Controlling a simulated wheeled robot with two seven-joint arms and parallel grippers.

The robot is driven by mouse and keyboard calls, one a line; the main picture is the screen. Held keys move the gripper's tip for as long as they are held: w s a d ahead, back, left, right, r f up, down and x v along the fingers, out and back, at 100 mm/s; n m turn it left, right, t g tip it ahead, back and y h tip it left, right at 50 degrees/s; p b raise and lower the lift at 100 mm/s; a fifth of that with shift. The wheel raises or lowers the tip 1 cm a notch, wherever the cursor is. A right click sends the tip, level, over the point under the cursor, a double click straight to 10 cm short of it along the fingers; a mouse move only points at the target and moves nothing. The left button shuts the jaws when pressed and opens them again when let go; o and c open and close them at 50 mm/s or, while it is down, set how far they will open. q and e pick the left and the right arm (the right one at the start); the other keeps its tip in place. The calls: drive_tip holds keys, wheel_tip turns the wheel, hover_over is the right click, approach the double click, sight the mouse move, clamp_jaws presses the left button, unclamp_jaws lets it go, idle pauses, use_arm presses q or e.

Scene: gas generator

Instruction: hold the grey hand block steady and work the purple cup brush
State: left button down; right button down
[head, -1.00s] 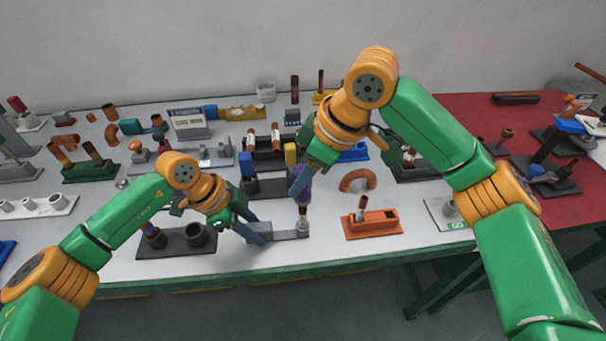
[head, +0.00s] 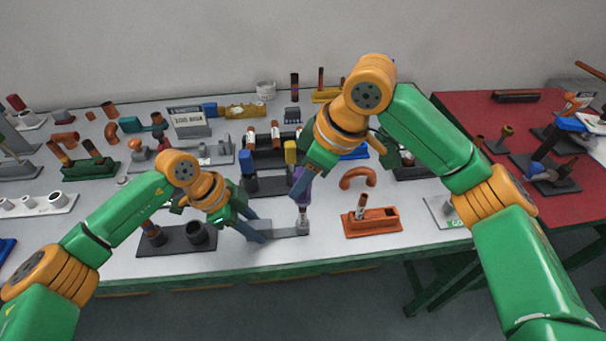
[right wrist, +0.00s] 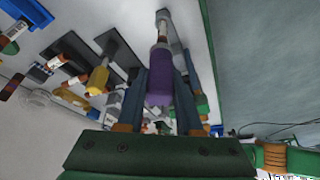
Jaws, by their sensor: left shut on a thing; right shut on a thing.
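The purple cup brush (head: 303,190) stands upright, its lower tip at the right end of the grey hand block (head: 286,229). My right gripper (head: 300,184) is shut on its purple handle, which also shows between the fingers in the right wrist view (right wrist: 159,88). How deep the tip sits in the block's end is too small to tell. My left gripper (head: 258,232) is shut on the left part of the grey block, near the table's front edge. Its fingers hide that part of the block.
An orange block with a copper tube (head: 372,222) stands right of the brush. A dark base with two cups (head: 178,240) stands left of my left gripper. A yellow-handled tool (head: 290,153) stands close behind.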

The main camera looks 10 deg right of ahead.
drive_tip(key=shift+f, duration=1.15)
drive_tip(key=n+g, duration=0.1)
drive_tip(key=n, duration=0.2)
drive_tip(key=shift+y, duration=0.3)
drive_tip(key=n+g, duration=0.1)
drive_tip(key=n, duration=0.3)
drive_tip(key=shift+g, duration=0.3)
drive_tip(key=m+t, duration=0.2)
drive_tip(key=m, duration=0.4)
drive_tip(key=m+t+h, duration=0.1)
drive_tip(key=m, duration=0.2)
drive_tip(key=shift+m+t, duration=0.3)
drive_tip(key=m+t+h, duration=0.1)
drive_tip(key=m, duration=0.3)
drive_tip(key=n+g, duration=0.1)
drive_tip(key=n, duration=0.2)
drive_tip(key=shift+y, duration=0.3)
drive_tip(key=n+g, duration=0.1)
drive_tip(key=n, duration=0.2)
drive_tip(key=shift+n+y, duration=0.3)
drive_tip(key=shift+y, duration=0.1)
